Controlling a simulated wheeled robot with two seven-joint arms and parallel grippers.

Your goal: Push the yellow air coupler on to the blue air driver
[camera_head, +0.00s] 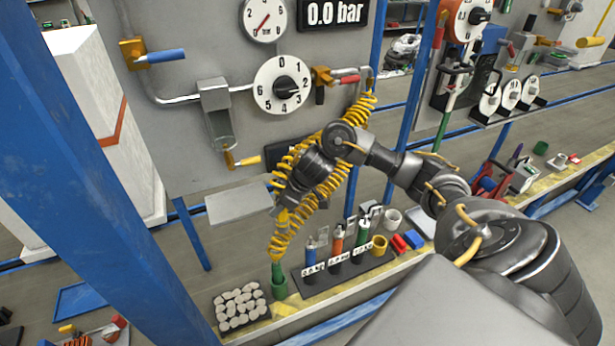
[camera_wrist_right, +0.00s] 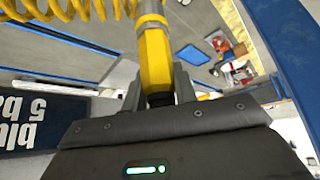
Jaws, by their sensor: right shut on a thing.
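My right gripper (camera_head: 290,205) is shut on the yellow air coupler, above the left end of the driver rack. In the right wrist view the yellow coupler (camera_wrist_right: 155,58) stands between the two dark fingers (camera_wrist_right: 157,90), with a grey metal part at its upper end. In the head view, the gripper and yellow hose coils mostly hide the coupler. The blue air driver (camera_head: 311,254) stands upright at the left end of the dark rack (camera_head: 330,282), to the lower right of the gripper and apart from it. My left gripper is not in view.
The coiled yellow hose (camera_head: 352,125) loops around my right wrist. Orange (camera_head: 337,243) and green (camera_head: 362,233) drivers stand beside the blue one. A blue post (camera_head: 75,180) crosses the left side.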

